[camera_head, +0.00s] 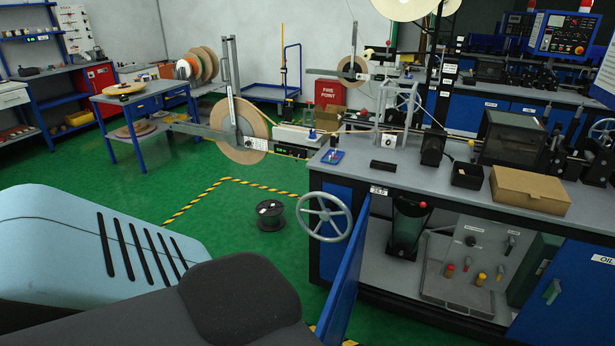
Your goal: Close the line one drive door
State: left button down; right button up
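A blue cabinet door (346,282) stands swung open under the grey-topped bench, sticking out toward me. I see it nearly edge-on, and its lower end runs out of the picture. The open compartment (376,250) beside it shows a dark container and a grey box with red and yellow knobs. I cannot read any label naming the door as line one drive. Neither of my grippers is in view. A light blue and dark grey part of my own body fills the lower left.
A grey handwheel (325,217) sticks out just left of the door. A black spool (270,214) stands on the green floor within yellow-black tape. A blue door marked OIL (568,298) is at the right. A cardboard box (529,190) lies on the bench (430,180).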

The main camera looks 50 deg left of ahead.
aim_at(332, 328)
jog(key=k+j+u, duration=0.15)
jog(key=j, duration=0.3)
jog(key=j+u, duration=0.15)
jog(key=j, duration=0.3)
jog(key=i+j, duration=0.1)
jog(key=j, duration=0.35)
jog(key=i+j+u, duration=0.15)
jog(key=j, duration=0.25)
jog(key=k, duration=0.05)
